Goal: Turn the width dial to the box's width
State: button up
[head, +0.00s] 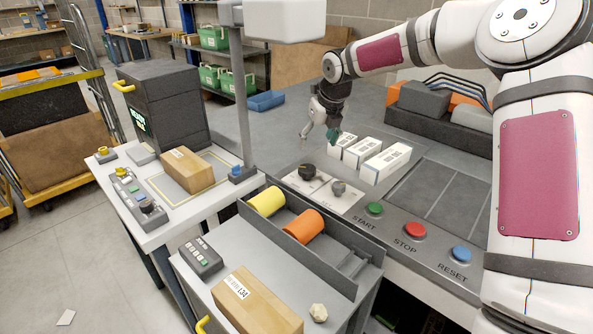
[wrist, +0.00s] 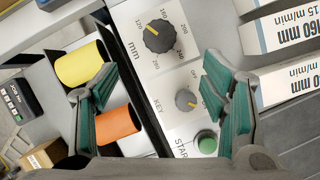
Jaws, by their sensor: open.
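The width dial, a black knob on a white plate, sits left of the white cartons in the head view (head: 307,172). In the wrist view the dial (wrist: 158,40) has a printed number scale marked mm, and its yellow pointer line points up and left. My gripper (head: 319,133) is open and empty above and behind the dial in the head view. In the wrist view its green fingers (wrist: 158,80) are spread wide, apart from the dial. A brown box with a printed label (head: 258,303) lies on the front table; its label is too small to read surely.
A grey KEY knob (wrist: 186,100) and green START button (wrist: 207,142) are close to the dial. STOP (head: 414,231) and RESET (head: 460,254) buttons sit right. White cartons (head: 384,161), one reading 160 mm, stand beside. Yellow (head: 266,202) and orange (head: 304,226) rollers lie left. Another brown box (head: 187,169) stands farther left.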

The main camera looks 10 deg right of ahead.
aim_at(308, 168)
jog(key=x, duration=1.4)
jog(key=shift+w+r, duration=0.1)
jog(key=shift+w, duration=0.05)
jog(key=c, duration=1.1)
